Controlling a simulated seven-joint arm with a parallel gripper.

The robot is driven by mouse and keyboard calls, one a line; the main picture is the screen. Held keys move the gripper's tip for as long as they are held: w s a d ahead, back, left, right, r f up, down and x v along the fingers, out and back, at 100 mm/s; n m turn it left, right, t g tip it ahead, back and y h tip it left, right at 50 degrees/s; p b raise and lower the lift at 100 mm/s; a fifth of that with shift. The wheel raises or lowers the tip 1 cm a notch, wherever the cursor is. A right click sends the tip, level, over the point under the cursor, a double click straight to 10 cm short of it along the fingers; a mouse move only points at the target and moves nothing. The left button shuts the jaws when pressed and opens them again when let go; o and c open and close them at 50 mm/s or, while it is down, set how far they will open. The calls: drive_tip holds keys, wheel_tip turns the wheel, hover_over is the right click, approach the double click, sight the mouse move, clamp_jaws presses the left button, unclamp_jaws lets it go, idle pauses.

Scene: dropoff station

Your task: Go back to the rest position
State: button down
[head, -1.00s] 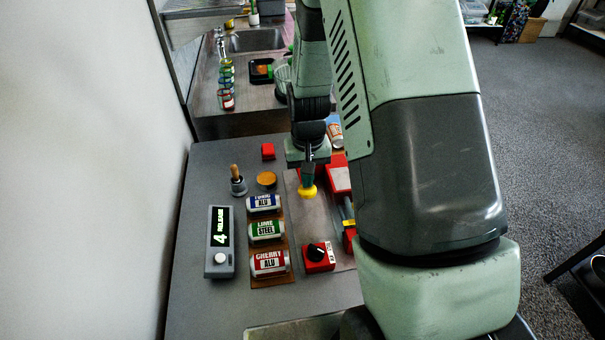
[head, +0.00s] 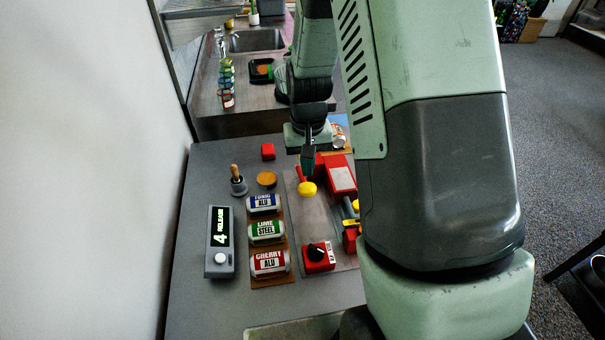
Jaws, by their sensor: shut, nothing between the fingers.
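My gripper (head: 308,168) hangs from my arm over the far right part of the grey station table (head: 200,170). It is shut and empty. It is just above and behind a yellow knob (head: 307,188) on a red lever, and looks clear of it, though the exact gap is hard to judge. The red device (head: 341,178) beside the lever is partly hidden by my arm.
Three cans, blue (head: 264,203), green (head: 267,231) and red (head: 270,263), lie on a brown rack. A display box (head: 220,240) reads "4 RELEASE".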

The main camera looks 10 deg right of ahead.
drive_tip(key=s+r+t, duration=0.1)
drive_tip(key=s+r, duration=0.3)
drive_tip(key=r, duration=0.6)
drive_tip(key=s+r+t, duration=0.2)
drive_tip(key=s+r, duration=0.1)
drive_tip(key=r, duration=0.7)
drive_tip(key=s+r+t, duration=0.1)
drive_tip(key=s+r, duration=0.3)
drive_tip(key=s, duration=0.4)
drive_tip(key=s+r+t, duration=0.1)
drive_tip(key=s+r, duration=0.3)
drive_tip(key=s, duration=0.4)
drive_tip(key=shift+d+r+t, duration=0.2)
drive_tip(key=shift+d+t, duration=0.1)
